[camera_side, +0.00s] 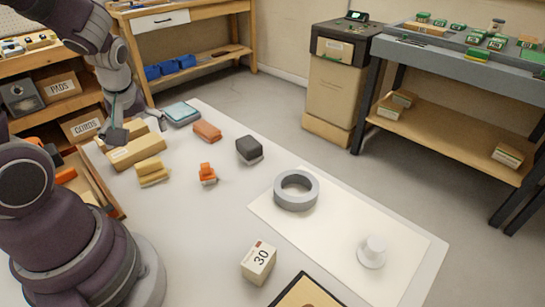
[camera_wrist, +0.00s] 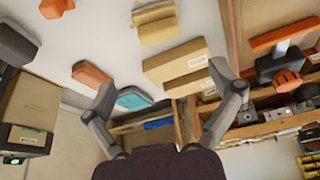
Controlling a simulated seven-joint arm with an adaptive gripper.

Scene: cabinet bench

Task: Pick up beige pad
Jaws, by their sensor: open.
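A yellowish-beige pad (camera_side: 152,170) with a stepped shape lies on the white table, in front of two long beige boxes; it also shows at the top of the wrist view (camera_wrist: 155,22). The nearer long box (camera_side: 136,152) has a small label and shows between my fingers in the wrist view (camera_wrist: 177,60). Which of these is the task's beige pad I cannot tell for certain. My gripper (camera_wrist: 164,84) is open and empty, its fingers wide apart. In the side view my gripper (camera_side: 115,128) is above the long boxes, partly hidden by my arm.
An orange-red block (camera_side: 207,131), a teal pad (camera_side: 181,113), a dark grey block (camera_side: 249,150) and an orange clip-like item (camera_side: 207,174) lie nearby. A wooden tray (camera_side: 98,185) borders the left. A grey ring (camera_side: 296,190), white cup (camera_side: 372,251) and "30" box (camera_side: 258,262) are farther right.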

